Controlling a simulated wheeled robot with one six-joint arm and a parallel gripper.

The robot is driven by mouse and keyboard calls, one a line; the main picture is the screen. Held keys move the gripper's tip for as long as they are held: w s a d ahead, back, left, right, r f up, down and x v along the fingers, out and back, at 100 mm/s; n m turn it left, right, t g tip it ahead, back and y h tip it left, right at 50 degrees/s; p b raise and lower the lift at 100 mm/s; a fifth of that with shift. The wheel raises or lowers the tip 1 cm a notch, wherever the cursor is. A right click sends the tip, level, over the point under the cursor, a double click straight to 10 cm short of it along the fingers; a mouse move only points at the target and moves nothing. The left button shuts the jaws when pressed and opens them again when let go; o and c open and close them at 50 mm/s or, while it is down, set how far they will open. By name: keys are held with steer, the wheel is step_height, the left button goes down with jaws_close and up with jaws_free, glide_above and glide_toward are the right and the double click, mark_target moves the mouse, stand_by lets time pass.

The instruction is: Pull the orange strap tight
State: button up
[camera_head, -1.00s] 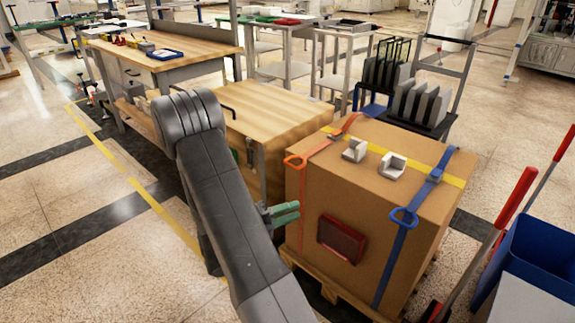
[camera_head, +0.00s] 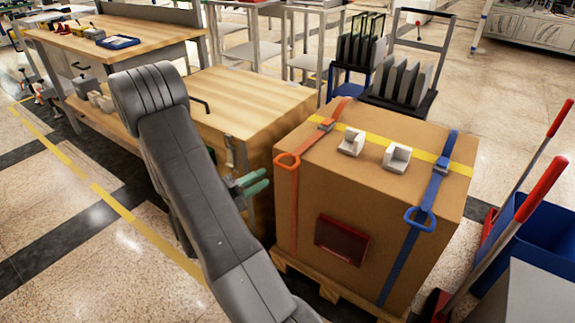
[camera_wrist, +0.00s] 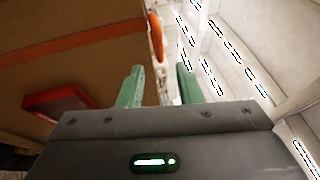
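The orange strap (camera_head: 294,215) runs over the top left edge of a large cardboard box (camera_head: 390,150) and down its front. Its orange pull loop (camera_head: 287,161) sits near the top front edge. In the wrist view the strap (camera_wrist: 75,42) crosses the box face, and the loop (camera_wrist: 156,38) stands beyond my fingertips. My gripper (camera_head: 256,183) is left of the box, lower than the loop and apart from it. In the wrist view its green fingers (camera_wrist: 159,82) are spread with nothing between them.
A blue strap (camera_head: 412,230) with its own loop hangs on the box's right side. A red holder (camera_head: 341,240) is on the front face. A wooden chest (camera_head: 245,105) stands close behind my arm. A blue bin (camera_head: 540,240) stands right.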

steer(key=b+x, duration=0.2)
steer(key=x, duration=0.8)
steer(key=shift+c, duration=0.4)
jaws_close()
